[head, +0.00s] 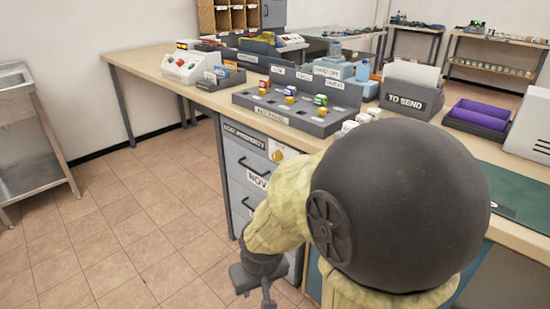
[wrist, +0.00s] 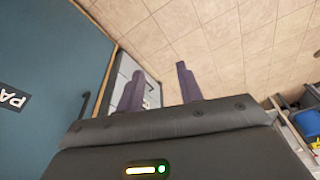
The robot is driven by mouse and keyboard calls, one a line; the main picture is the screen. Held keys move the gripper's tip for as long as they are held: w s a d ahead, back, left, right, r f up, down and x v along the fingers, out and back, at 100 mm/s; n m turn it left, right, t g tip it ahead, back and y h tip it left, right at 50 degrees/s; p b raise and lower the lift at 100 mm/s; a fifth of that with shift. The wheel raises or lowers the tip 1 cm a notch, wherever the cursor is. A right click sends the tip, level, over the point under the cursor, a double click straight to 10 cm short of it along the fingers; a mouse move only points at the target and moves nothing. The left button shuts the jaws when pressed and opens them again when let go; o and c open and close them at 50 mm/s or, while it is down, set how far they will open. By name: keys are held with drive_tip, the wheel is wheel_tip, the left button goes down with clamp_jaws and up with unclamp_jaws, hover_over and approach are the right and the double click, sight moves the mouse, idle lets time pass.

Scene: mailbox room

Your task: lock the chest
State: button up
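A grey chest of drawers (head: 236,170) stands under the wooden table, with dark handles and labels, one reading "NOV". A round orange-yellow knob (head: 277,156) sits on a pale plate at its upper right front. My arm covers the chest's right and lower parts. My gripper (head: 262,292) hangs low in front of it, apart from it, near the bottom edge. In the wrist view my gripper (wrist: 160,72) has its two fingers apart with nothing between them. Pale drawer fronts (wrist: 125,72) show behind the left finger.
A metal sink stand (head: 30,150) is at left. The tiled floor (head: 130,220) between is clear. A teal panel (wrist: 50,60) fills the wrist view's left.

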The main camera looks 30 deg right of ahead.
drive_tip(key=shift+o, duration=0.2)
drive_tip(key=shift+s, duration=0.15)
drive_tip(key=o, duration=0.3)
drive_tip(key=shift+a, duration=0.1)
drive_tip(key=w+d+r+m+t+h+p, duration=0.1)
drive_tip(key=w+m+h, duration=0.4)
drive_tip(key=w, duration=0.5)
drive_tip(key=w+d+r+m+t+h+p, duration=0.2)
drive_tip(key=w+m+h, duration=0.3)
drive_tip(key=w, duration=0.5)
drive_tip(key=w+d+r+m+t+h+p, duration=0.1)
drive_tip(key=w+m+h+p, duration=0.3)
drive_tip(key=w, duration=0.6)
drive_tip(key=r+m+h, duration=0.1)
drive_tip(key=h, duration=0.1)
drive_tip(key=shift+d+r+m+h, duration=0.25)
drive_tip(key=shift+d+m+h, duration=0.05)
drive_tip(key=shift+d, duration=0.05)
drive_tip(key=shift+w+d, duration=0.15)
